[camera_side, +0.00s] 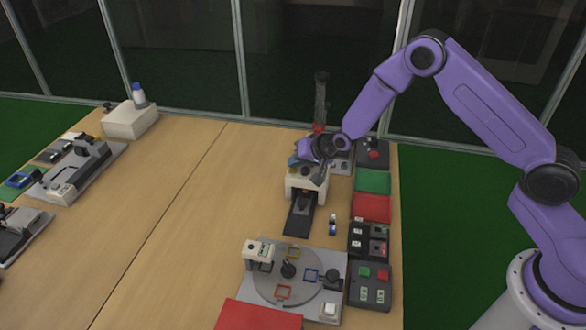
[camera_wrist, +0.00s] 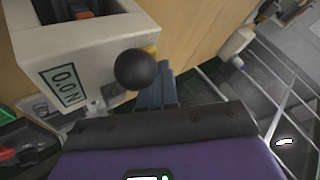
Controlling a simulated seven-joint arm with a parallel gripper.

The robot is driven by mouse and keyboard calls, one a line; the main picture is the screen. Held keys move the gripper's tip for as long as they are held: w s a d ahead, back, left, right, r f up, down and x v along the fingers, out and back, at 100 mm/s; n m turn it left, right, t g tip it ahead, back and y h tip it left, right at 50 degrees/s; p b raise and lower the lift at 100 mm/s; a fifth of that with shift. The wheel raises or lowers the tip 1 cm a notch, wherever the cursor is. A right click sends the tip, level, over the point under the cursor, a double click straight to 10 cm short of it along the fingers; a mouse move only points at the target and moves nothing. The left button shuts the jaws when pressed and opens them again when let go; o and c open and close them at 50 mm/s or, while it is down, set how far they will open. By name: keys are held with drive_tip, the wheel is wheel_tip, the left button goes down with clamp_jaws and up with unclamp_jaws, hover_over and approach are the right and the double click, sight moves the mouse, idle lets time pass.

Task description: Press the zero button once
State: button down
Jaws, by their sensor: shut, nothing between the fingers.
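A white device (camera_side: 305,186) with a dark sloping bed in front stands right of the table's middle. In the wrist view its white housing (camera_wrist: 85,55) fills the upper left and carries a small display (camera_wrist: 65,86) that reads 0.0 N, turned sideways. A black ball knob (camera_wrist: 136,69) stands out from its edge. My gripper (camera_side: 297,160) is at the top of this device. In the wrist view its blue-grey fingers (camera_wrist: 158,88) are together and empty, just beside the ball knob. I cannot make out a zero button; contact is also unclear.
A tall dark post (camera_side: 320,98) rises behind the device. Green (camera_side: 372,181) and red (camera_side: 371,206) panels and button boxes (camera_side: 370,287) line the right edge. A round-plate fixture (camera_side: 315,290) is in front. The table's middle left is clear.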

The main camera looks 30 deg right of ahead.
sight(296, 170)
drive_tip(key=shift+r, duration=0.65)
drive_tip(key=shift+r, duration=2.5)
drive_tip(key=shift+s, duration=0.1)
drive_tip(key=s+a+r+n+g, duration=0.2)
drive_tip(key=s+r+n+g, duration=0.15)
drive_tip(key=s, duration=0.85)
drive_tip(key=s+a+r+n+g, duration=0.2)
drive_tip(key=s+r+n, duration=0.3)
drive_tip(key=s, duration=0.6)
drive_tip(key=s+d+r+n+g+h, duration=0.1)
drive_tip(key=s+d+n, duration=0.3)
drive_tip(key=s, duration=0.7)
drive_tip(key=s+d+r+n+g+h, duration=0.1)
drive_tip(key=s+d+n, duration=0.4)
drive_tip(key=s, duration=0.6)
drive_tip(key=shift+s+d+r+g+h, duration=0.2)
drive_tip(key=shift+d+r+g+h, duration=0.25)
drive_tip(key=shift+d+r, duration=0.65)
